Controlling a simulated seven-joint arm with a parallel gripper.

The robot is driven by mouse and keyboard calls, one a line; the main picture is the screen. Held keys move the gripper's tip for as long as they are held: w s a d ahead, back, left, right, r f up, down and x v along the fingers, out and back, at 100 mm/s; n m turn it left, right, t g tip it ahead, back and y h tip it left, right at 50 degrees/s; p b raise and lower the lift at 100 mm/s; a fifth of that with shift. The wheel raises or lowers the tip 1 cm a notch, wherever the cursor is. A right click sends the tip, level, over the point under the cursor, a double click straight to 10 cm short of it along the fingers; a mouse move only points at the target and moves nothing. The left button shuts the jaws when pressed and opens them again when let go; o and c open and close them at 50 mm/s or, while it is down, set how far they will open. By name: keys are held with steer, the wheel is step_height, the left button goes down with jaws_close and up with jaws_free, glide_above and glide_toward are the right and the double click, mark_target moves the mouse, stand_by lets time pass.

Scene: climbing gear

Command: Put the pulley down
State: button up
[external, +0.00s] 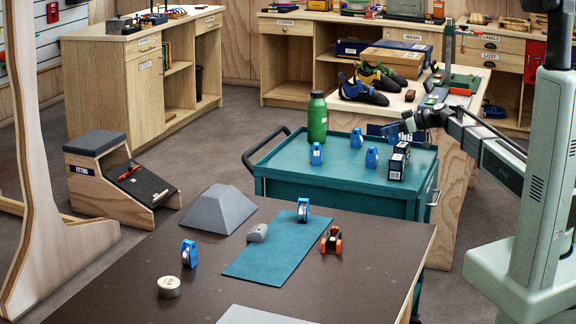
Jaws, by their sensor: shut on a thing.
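Two other blue pulleys stand on the dark table in front, one on the teal mat (303,210) and one at the left (189,254).
Dark boxes (398,164) stand on the cart just below my gripper. A green bottle (317,117) stands at its back left. The dark table (130,270) holds an orange-and-black device (331,240), a grey hold (257,232), a grey pyramid (219,209) and a tin (169,287).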

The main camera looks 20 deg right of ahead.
mark_target(390, 137)
steer(key=shift+f, duration=1.45)
steer(key=shift+f, duration=0.1)
steer(key=o, duration=1.1)
steer(key=v, duration=1.2)
